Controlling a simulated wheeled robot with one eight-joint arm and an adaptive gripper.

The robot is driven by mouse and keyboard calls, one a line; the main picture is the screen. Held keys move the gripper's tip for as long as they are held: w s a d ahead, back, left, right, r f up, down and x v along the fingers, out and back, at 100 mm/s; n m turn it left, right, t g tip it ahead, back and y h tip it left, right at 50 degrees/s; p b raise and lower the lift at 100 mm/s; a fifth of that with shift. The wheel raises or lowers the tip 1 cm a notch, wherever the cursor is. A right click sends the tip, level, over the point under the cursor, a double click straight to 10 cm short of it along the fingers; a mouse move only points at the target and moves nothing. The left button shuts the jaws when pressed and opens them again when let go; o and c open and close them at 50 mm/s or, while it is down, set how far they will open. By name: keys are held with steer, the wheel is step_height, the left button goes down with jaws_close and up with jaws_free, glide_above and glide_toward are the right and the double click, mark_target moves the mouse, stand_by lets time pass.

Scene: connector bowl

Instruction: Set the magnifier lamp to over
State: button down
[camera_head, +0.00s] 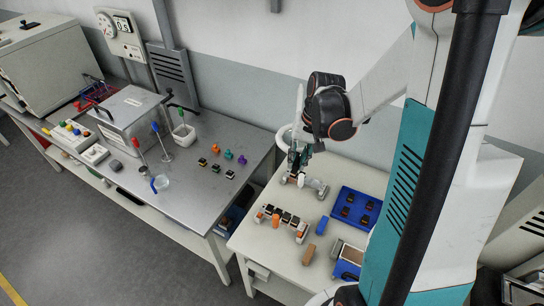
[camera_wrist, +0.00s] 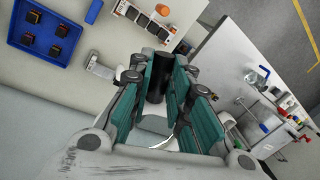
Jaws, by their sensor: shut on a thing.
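The magnifier lamp shows only in part behind my gripper in the camera_head view; its pale rounded head (camera_head: 283,137) is at the wall end of the white table. My gripper (camera_head: 297,162) points down there, beside it. In the camera_wrist view the teal fingers of my gripper (camera_wrist: 160,85) stand on both sides of a black cylindrical grip (camera_wrist: 159,75) and are shut on it. I take this grip to be part of the lamp. A pale curved edge (camera_wrist: 178,138) shows below it between the fingers. The lamp's exact angle is hidden.
A blue tray (camera_head: 335,212) with several dark connectors lies right of the lamp. An orange-and-white rack (camera_head: 281,218), a blue block (camera_head: 321,225) and a brown block (camera_head: 309,254) are nearer the front. A steel bench (camera_head: 215,190) with tools stands left, across a gap.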

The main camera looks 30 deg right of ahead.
steer(key=s+d+n+b, duration=0.1)
steer(key=s+d+n, duration=0.1)
steer(key=d, duration=0.4)
steer(key=shift+s, duration=0.5)
steer(key=shift+d, duration=0.1)
steer(key=c, duration=1.8)
jaws_free()
steer(key=o, duration=0.3)
steer(key=shift+s+d, duration=0.1)
steer(key=shift+d, duration=0.05)
steer(key=r, duration=0.4)
steer(key=d+r, duration=0.1)
steer(key=r, duration=0.3)
steer(key=d+r, duration=0.1)
steer(key=r, duration=0.2)
steer(key=shift+s+r, duration=0.4)
